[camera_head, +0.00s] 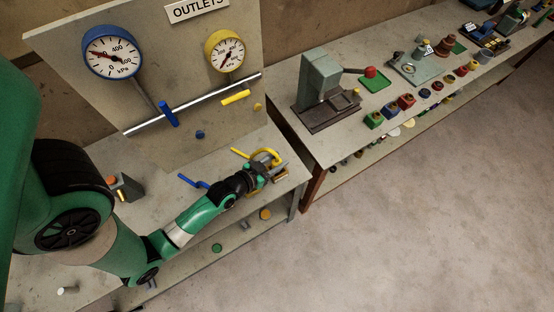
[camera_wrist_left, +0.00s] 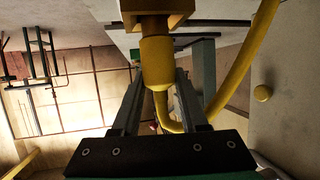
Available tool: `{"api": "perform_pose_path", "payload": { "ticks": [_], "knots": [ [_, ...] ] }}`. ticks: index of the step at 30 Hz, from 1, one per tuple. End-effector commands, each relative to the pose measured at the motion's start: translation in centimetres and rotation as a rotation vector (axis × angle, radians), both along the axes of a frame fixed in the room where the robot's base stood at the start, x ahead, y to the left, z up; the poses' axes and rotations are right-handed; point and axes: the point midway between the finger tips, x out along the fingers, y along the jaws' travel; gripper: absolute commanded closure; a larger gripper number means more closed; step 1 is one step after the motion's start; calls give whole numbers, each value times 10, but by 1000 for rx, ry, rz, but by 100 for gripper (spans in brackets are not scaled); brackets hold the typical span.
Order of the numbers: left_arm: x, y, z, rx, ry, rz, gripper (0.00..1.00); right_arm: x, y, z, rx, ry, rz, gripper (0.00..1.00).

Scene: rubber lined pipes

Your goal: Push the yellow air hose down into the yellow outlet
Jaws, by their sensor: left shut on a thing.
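The yellow air hose (camera_head: 265,153) makes a loop at the right end of the bench beside the gauge board. My left gripper (camera_head: 270,170) is at this loop, shut on the hose's end. In the left wrist view, its fingers (camera_wrist_left: 158,105) are on either side of the yellow hose end (camera_wrist_left: 157,62), and the hose (camera_wrist_left: 240,80) curves away to the right. The hose end lines up with a square yellow block (camera_wrist_left: 185,12), which looks like the yellow outlet; the outlet also shows beside the gripper (camera_head: 281,178). I cannot tell how deep the end sits. My right gripper is not in view.
The board (camera_head: 195,95) carries a blue-rimmed gauge (camera_head: 113,52), a yellow-rimmed gauge (camera_head: 224,51), a metal pipe and blue and yellow handles. A blue hose piece (camera_head: 192,181) lies left of my gripper. A second bench (camera_head: 330,145) with a green press stands to the right.

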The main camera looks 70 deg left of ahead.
Motion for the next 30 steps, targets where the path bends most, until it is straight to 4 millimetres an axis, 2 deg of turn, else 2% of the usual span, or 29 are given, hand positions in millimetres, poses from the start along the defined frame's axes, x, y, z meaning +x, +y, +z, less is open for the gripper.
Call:
{"api": "perform_pose_path", "payload": {
  "ticks": [7,8,13,14,23,30],
  "knots": [
    [0,0,-5,1,-2,0,100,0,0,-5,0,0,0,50],
    [0,0,-5,1,-2,0,55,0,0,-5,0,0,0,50],
    [0,0,-5,0,-1,0,25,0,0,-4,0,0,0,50],
    [0,0,-5,0,-1,0,22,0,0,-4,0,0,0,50],
    [0,0,-4,0,1,0,22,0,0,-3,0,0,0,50],
    [0,0,9,0,1,0,22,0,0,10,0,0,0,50]
  ]
}}
